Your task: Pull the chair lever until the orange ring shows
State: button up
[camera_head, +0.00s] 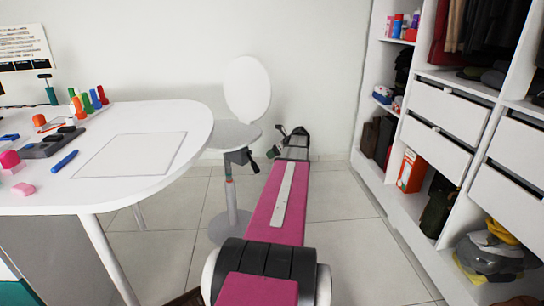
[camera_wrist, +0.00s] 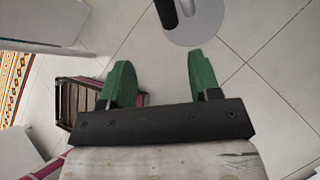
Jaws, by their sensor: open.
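The chair (camera_head: 247,90) stands behind the white table's right end, with a round white back and seat on a grey column. Its black lever (camera_head: 253,165) sticks out to the right below the seat. A small reddish-orange band (camera_head: 229,181) shows on the column; it is too small to judge well. My gripper (camera_head: 291,133) is at the far end of my outstretched arm, right of the chair and apart from the lever. In the wrist view my gripper (camera_wrist: 160,70) has its green fingers spread, with bare floor between them. The chair's round grey base (camera_wrist: 198,25) lies beyond the fingertips.
The white table (camera_head: 180,120) at left holds pens, blocks and a paper sheet. The open wardrobe (camera_head: 415,190) with shelves and drawers lines the right side.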

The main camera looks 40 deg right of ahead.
dwell(0.4)
jog(key=a+f+n+g, duration=0.35)
jog(key=a+n, duration=0.35)
jog(key=a, duration=0.7)
jog(key=a+f+n+g, duration=0.2)
jog(key=a+f+n, duration=0.35)
jog(key=a, duration=0.85)
jog(key=s+a+f+n+g+h, duration=0.1)
jog(key=s+a+n+h, duration=0.1)
jog(key=s+a+n, duration=0.4)
jog(key=s+a+f+n+g+h, duration=0.2)
jog(key=s+a+n, duration=0.5)
jog(key=a+n, duration=0.7)
jog(key=a, duration=0.3)
jog(key=shift+a+f+n+h, duration=0.2)
jog(key=shift+a+n+h, duration=0.1)
jog(key=shift+a+n, duration=0.05)
